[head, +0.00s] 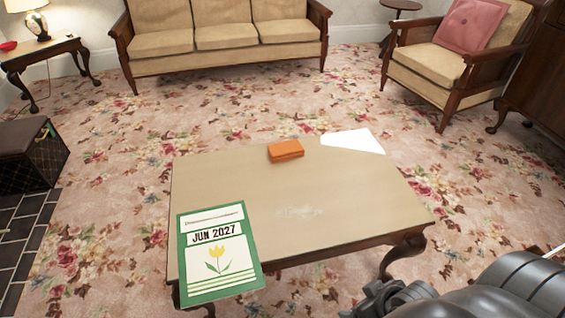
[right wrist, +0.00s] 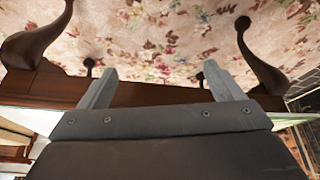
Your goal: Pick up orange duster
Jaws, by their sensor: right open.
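The orange duster (head: 286,150), a small block-like orange object, lies near the far edge of the coffee table (head: 300,200) in the head view. My right gripper (right wrist: 159,70) shows in the right wrist view with its two grey fingers spread apart and nothing between them. Past the fingers are dark wooden table parts and the floral carpet. In the head view only part of my right arm shows at the lower right, well apart from the duster. The duster cannot be seen in the right wrist view. My left gripper is out of view.
A white paper (head: 352,141) lies to the right of the duster at the table's far edge. A green calendar (head: 219,275) reading JUN 2027 lies at the near left corner. The table's middle is clear apart from a pale smudge (head: 298,211). A sofa (head: 225,38) and armchair (head: 432,66) stand behind.

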